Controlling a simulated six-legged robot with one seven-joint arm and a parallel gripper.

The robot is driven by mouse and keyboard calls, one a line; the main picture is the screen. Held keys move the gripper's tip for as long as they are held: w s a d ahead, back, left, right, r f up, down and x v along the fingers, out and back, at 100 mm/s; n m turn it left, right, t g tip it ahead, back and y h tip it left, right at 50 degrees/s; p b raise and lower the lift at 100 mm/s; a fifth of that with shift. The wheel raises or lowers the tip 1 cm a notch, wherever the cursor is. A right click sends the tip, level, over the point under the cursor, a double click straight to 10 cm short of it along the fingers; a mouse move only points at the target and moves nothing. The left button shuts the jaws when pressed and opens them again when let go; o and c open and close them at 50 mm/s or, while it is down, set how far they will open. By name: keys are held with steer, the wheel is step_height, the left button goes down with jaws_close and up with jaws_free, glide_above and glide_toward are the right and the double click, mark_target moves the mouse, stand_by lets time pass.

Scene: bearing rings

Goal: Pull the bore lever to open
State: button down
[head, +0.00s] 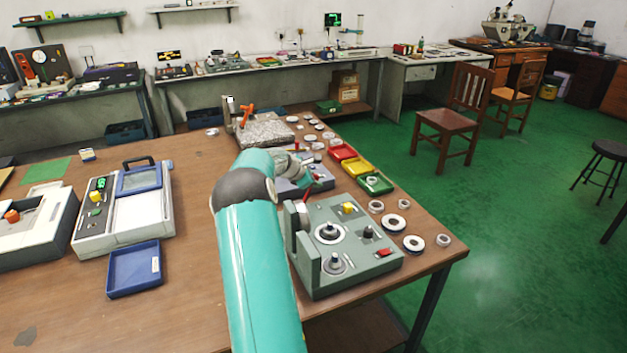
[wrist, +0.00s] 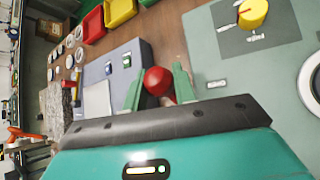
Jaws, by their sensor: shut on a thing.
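The grey-green bore fixture (head: 352,278) stands on the table near its right front edge. Its lever has a red ball knob (wrist: 158,81), seen in the wrist view between my two green fingers. My gripper (wrist: 158,86) is shut on this knob. In the head view the red lever (head: 306,197) shows as a short red piece at the fixture's back left corner, beside my gripper (head: 311,181). My teal arm reaches over the table and hides part of the area behind it. The lever's shaft is mostly hidden.
The fixture carries a yellow knob (head: 348,208) and a red switch (head: 383,252). Red, yellow and green trays (head: 376,185) lie behind it. Loose rings (head: 395,223) lie to its right. A blue-grey box (wrist: 122,50) stands just beyond my fingers.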

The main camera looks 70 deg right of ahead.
steer(key=c, duration=1.1)
jaws_free()
steer(key=v, duration=1.3)
steer(key=shift+a+r, duration=0.25)
steer(key=shift+w, duration=0.1)
